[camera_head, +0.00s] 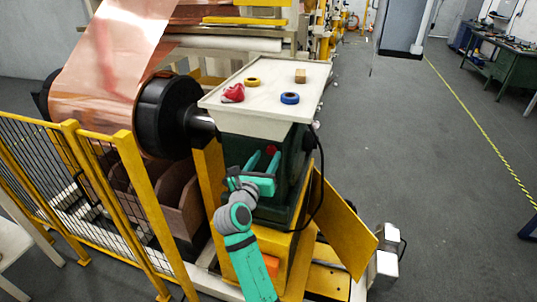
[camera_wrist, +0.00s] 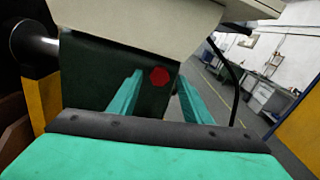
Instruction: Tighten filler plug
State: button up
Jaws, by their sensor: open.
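The filler plug is a small red hexagonal knob (camera_wrist: 159,77) on the dark green housing (camera_wrist: 95,80). In the head view the red plug (camera_head: 271,149) shows just beyond my fingertips, under the white tray. My gripper (camera_head: 264,160) is teal and open, reaching toward the housing face. In the wrist view my gripper (camera_wrist: 160,85) has one finger on each side of the plug, with clear gaps between plug and fingers. I cannot tell how far the fingertips are from the plug in depth. Nothing is held.
A white tray (camera_head: 238,107) overhangs the plug, bearing a red item (camera_head: 233,93), a yellow ring (camera_head: 252,82), a blue ring (camera_head: 290,98) and a wooden block (camera_head: 300,75). A black cable (camera_head: 321,180) hangs at right. A yellow fence (camera_head: 125,205) and copper roll (camera_head: 100,85) stand left. Floor at right is free.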

aim_at(272, 150)
jog(key=shift+x, duration=1.4)
jog(key=c, duration=1.1)
jog(key=shift+m, duration=0.4)
